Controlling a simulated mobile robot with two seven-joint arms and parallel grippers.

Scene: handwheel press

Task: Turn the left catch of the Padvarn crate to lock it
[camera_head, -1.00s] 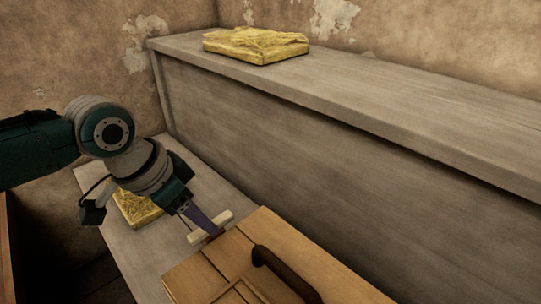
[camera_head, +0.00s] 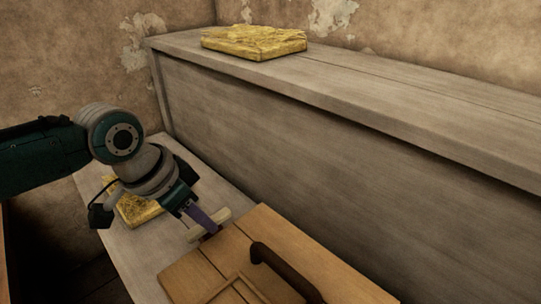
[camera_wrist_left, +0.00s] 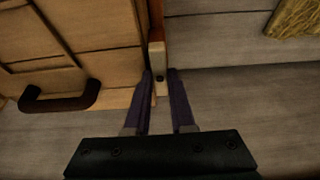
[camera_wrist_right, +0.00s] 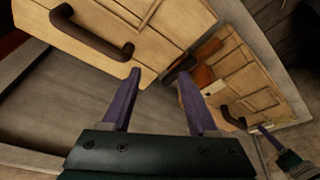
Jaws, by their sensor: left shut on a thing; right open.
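The Padvarn crate (camera_head: 235,262) is a light wooden box at the lower middle of the head view, with a dark curved handle (camera_head: 282,270). A pale bar-shaped catch (camera_head: 221,218) sits at its left far edge. My left gripper (camera_head: 209,226) is shut on this catch. In the left wrist view the catch (camera_wrist_left: 157,48) runs between my left fingertips (camera_wrist_left: 159,74), beside the crate (camera_wrist_left: 108,62); a dark screw shows on it. The fingers hide part of it. My right gripper (camera_wrist_right: 159,73) is open and empty in its wrist view, and is outside the head view.
The crate stands on a grey wooden bench (camera_head: 138,252). A higher grey ledge (camera_head: 400,110) rises behind it and bears a yellow package (camera_head: 255,42). Another yellow package (camera_head: 138,211) lies on the bench, partly behind my left arm. Wooden panels with dark handles (camera_wrist_right: 95,38) lie near my right gripper.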

